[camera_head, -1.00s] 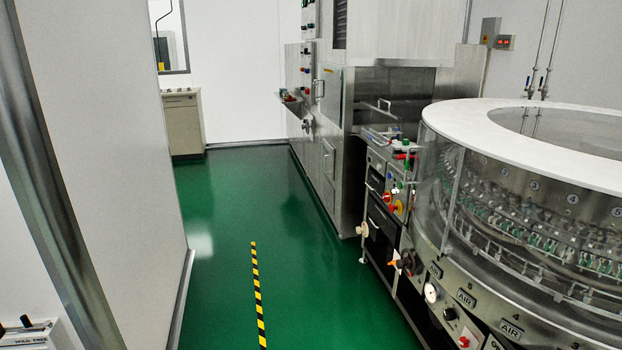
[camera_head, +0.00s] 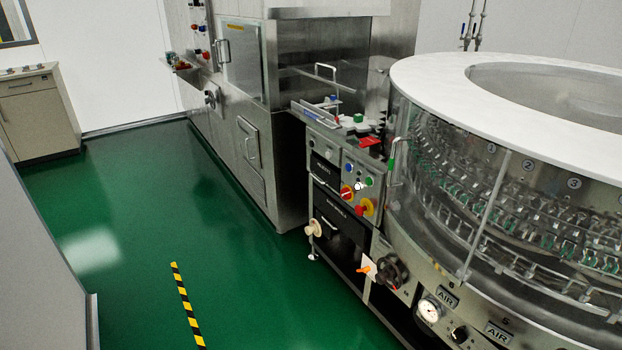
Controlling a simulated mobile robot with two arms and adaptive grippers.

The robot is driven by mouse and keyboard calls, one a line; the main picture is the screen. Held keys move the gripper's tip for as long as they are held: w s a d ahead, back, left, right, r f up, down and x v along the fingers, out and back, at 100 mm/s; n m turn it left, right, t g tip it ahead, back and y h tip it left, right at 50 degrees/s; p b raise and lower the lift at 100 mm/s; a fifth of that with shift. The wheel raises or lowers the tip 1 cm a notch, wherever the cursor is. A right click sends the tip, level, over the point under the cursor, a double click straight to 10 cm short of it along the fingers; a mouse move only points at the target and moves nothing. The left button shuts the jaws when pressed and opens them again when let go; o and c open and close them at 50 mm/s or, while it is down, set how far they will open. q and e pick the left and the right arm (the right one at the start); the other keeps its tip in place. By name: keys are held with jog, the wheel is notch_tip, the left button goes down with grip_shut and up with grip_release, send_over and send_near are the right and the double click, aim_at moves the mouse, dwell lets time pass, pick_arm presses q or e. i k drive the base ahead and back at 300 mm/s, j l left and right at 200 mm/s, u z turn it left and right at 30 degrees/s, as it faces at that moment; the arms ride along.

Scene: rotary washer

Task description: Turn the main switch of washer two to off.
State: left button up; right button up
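The round rotary washer (camera_head: 440,110) with a white ring top and clear curved wall stands at the right. At its left end is a grey control panel (camera_head: 352,178) with a red rotary switch (camera_head: 346,193), a red knob on a yellow plate (camera_head: 367,207), and blue, green and white buttons. An orange handle on a white plate (camera_head: 368,267), a dark round knob (camera_head: 391,272) and a gauge (camera_head: 430,310) sit lower on the front. I cannot read which control is washer two's main switch. Neither of my grippers is in view.
A large steel machine (camera_head: 262,110) stands behind the panel. A beige cabinet (camera_head: 38,110) is at the far left, with a pale wall panel (camera_head: 45,265) at the lower left. The green floor (camera_head: 150,210) between is clear, with a yellow-black stripe (camera_head: 188,305).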

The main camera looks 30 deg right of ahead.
aim_at(345, 193)
jog(key=i+j+z, duration=0.15)
jog(key=i+z, duration=0.3)
jog(key=i, duration=0.15)
jog(key=i+j+z, duration=0.4)
jog(key=i, duration=0.15)
jog(key=i+j+z, duration=0.45)
jog(key=i+l, duration=0.05)
jog(key=i, duration=0.05)
